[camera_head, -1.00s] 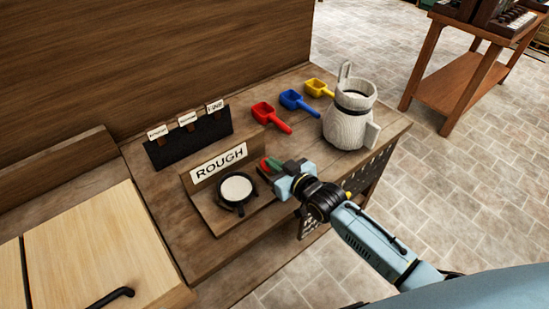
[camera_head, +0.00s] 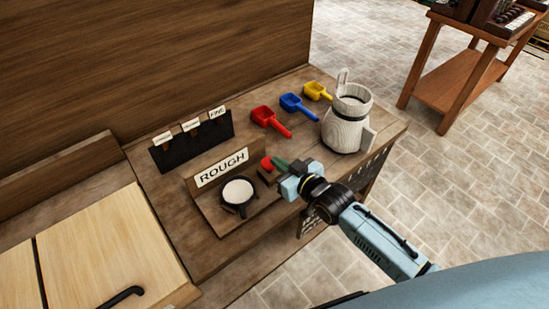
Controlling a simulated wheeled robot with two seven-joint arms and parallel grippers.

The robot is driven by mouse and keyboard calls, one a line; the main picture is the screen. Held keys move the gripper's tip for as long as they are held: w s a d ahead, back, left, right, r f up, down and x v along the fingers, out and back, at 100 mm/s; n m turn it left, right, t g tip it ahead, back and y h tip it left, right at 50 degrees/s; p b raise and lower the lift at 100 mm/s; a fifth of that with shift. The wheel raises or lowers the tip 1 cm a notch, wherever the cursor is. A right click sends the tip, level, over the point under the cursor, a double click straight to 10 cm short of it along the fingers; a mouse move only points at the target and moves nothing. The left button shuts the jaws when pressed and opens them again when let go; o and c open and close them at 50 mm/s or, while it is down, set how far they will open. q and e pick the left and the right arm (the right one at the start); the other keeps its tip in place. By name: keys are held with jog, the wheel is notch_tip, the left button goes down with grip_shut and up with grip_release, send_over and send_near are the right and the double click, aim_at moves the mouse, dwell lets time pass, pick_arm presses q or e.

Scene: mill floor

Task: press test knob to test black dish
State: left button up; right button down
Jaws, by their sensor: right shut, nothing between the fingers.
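A black dish (camera_head: 241,206) with a pale white fill sits on the wooden test stand (camera_head: 207,212), in front of the label ROUGH (camera_head: 221,168). A red knob (camera_head: 266,163) shows at the right end of the stand, beside the label board. My right gripper (camera_head: 280,165) is shut and empty, with its fingertips close to the red knob. I cannot tell whether they touch it. The fingers partly hide the knob's right side. My left gripper is not in view.
Red (camera_head: 270,120), blue (camera_head: 297,103) and yellow (camera_head: 317,91) scoops lie at the back of the bench. A pale ribbed jug (camera_head: 345,129) stands at the right. A dark rack (camera_head: 192,144) with small labels stands behind the stand.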

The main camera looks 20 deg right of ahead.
jog(key=v, duration=0.7)
jog(key=shift+s, duration=0.25)
jog(key=shift+d+r, duration=0.1)
jog(key=s+d+f+m+g+h, duration=0.15)
jog(key=s+g+h, duration=0.6)
jog(key=s, duration=1.35)
notch_tip(320, 180, down, 28)
jog(key=s+d+g+y+b, duration=0.1)
jog(key=s+g+y+b, duration=0.15)
jog(key=g, duration=0.25)
jog(key=s+d+f+b, duration=0.1)
jog(key=s+d+f, duration=0.2)
jog(key=s+f, duration=1.2)
jog(key=shift+s+f+g, duration=0.35)
jog(key=shift+s+f, duration=0.05)
jog(key=shift+f, duration=0.05)
